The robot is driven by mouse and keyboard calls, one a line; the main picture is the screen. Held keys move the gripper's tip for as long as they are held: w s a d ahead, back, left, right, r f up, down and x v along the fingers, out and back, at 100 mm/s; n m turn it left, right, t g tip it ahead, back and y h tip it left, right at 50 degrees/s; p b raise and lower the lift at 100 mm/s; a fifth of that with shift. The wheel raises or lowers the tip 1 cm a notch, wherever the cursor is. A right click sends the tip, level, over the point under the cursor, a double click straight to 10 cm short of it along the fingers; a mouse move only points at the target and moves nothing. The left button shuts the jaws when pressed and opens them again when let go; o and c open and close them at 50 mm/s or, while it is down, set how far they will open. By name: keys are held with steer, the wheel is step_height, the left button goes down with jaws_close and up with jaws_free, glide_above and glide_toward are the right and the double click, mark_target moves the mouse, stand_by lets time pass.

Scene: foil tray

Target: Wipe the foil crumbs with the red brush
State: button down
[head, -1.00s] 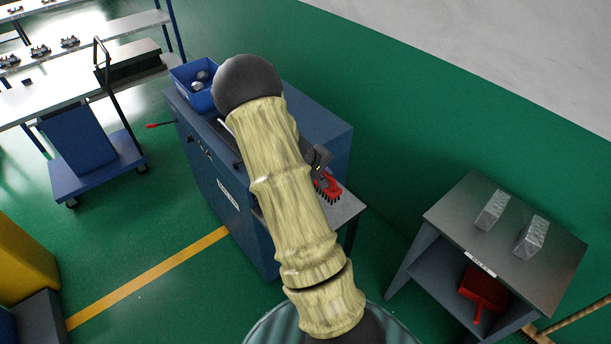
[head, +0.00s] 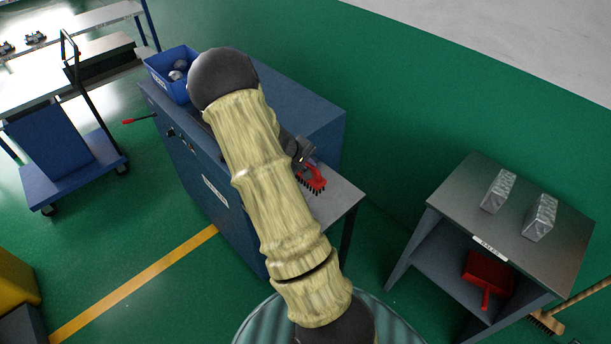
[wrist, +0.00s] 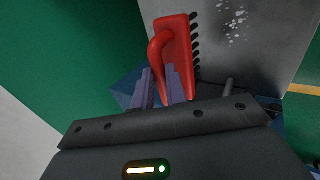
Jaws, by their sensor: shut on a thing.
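The red brush (head: 315,178) with black bristles is at the small grey side shelf (head: 342,196) on the blue cabinet. My gripper (head: 303,153) is shut on the brush's handle; my arm hides part of it in the head view. In the wrist view, the red brush (wrist: 176,45) extends beyond the two fingers of my gripper (wrist: 164,78), bristles facing right. Foil crumbs (wrist: 234,22) lie scattered on the grey surface, to the right of the bristles and apart from them. I cannot make out the crumbs in the head view.
A blue bin (head: 167,75) with foil lumps stands on the cabinet (head: 310,118). At right, a grey table (head: 470,190) holds two foil blocks (head: 540,217), with a red dustpan (head: 488,274) on its lower shelf. A blue cart (head: 75,180) stands left.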

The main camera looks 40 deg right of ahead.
steer(key=shift+w+f+b, duration=0.1)
steer(key=shift+f+b, duration=0.95)
steer(key=shift+f, duration=0.45)
steer(key=shift+r, duration=0.1)
